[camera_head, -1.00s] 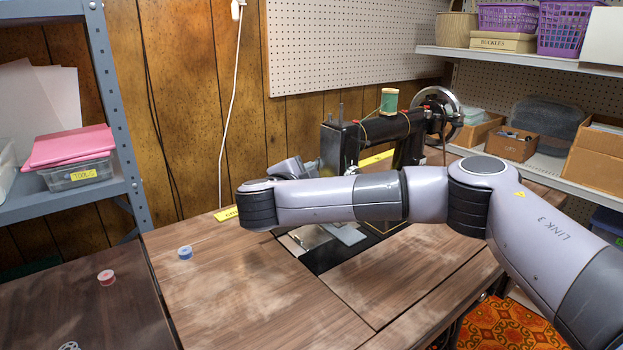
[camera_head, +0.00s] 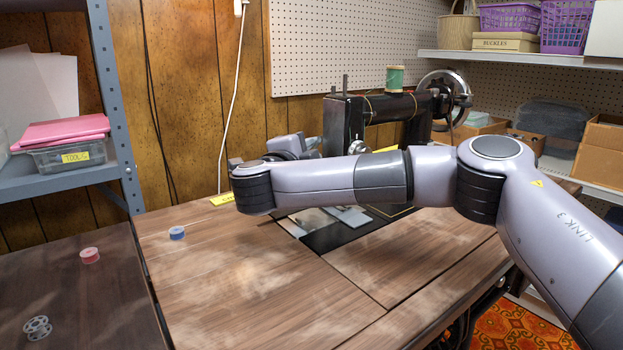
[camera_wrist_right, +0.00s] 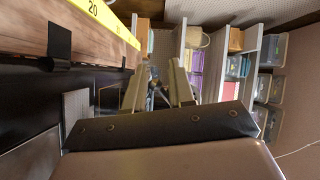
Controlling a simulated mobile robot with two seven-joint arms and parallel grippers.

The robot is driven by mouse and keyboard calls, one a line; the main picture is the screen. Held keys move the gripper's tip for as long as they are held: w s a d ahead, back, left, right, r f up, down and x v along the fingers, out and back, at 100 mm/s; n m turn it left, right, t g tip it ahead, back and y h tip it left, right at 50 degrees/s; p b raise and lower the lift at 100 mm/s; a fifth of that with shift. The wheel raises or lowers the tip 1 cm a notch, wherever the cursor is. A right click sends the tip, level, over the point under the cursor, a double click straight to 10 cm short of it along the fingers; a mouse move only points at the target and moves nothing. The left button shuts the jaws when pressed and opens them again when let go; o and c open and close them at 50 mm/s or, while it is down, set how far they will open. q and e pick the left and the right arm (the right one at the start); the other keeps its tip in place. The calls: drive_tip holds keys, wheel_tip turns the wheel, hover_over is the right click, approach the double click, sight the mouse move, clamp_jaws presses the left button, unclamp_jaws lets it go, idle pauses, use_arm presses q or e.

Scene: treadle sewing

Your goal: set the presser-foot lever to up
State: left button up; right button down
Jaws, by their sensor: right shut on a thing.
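The black sewing machine (camera_head: 343,126) stands at the back of the wooden table, with a green thread spool (camera_head: 394,79) on top. My right gripper (camera_head: 317,150) is at the left end of the machine's head, partly hidden by my own forearm. In the right wrist view, the two fingers of my right gripper (camera_wrist_right: 157,88) are closed around a small grey part between their tips. This fits the presser-foot lever, but its shape and its up or down position are not clear. The needle area is hidden behind my arm. My left gripper is out of view.
A blue bobbin (camera_head: 177,233) lies on the table (camera_head: 240,275). A red bobbin (camera_head: 90,256) and a metal bobbin (camera_head: 37,328) lie on the darker surface at left. A yellow ruler (camera_wrist_right: 105,20) shows in the wrist view. The table's front is clear.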

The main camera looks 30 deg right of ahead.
drive_tip(key=shift+w+a+m+t+h+b, duration=0.2)
drive_tip(key=shift+m+t+h+b, duration=0.15)
drive_tip(key=shift+m+b, duration=0.5)
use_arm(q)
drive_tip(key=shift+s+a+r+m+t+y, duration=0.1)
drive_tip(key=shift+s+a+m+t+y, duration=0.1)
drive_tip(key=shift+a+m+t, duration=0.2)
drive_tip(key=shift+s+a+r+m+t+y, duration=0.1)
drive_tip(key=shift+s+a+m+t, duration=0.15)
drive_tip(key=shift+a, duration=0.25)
use_arm(e)
drive_tip(key=shift+w+r+m+g+h, duration=0.1)
drive_tip(key=shift+r+m+g+h, duration=0.15)
drive_tip(key=shift+r+m+h, duration=1.25)
drive_tip(key=shift+w+r+m+g+h, duration=0.2)
drive_tip(key=shift+m+h, duration=0.55)
drive_tip(key=shift+m, duration=1.7)
drive_tip(key=shift+w+r+m+g+h, duration=0.1)
drive_tip(key=shift+r+m+g+h, duration=0.35)
drive_tip(key=shift+m+h, duration=1.1)
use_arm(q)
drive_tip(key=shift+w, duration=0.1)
use_arm(e)
drive_tip(key=shift+r+m+y, duration=0.15)
drive_tip(key=shift+m+y, duration=0.3)
drive_tip(key=shift+m, duration=0.1)
drive_tip(key=c, duration=1.1)
unclamp_jaws()
drive_tip(key=shift+d+r, duration=0.1)
drive_tip(key=shift+o, duration=0.2)
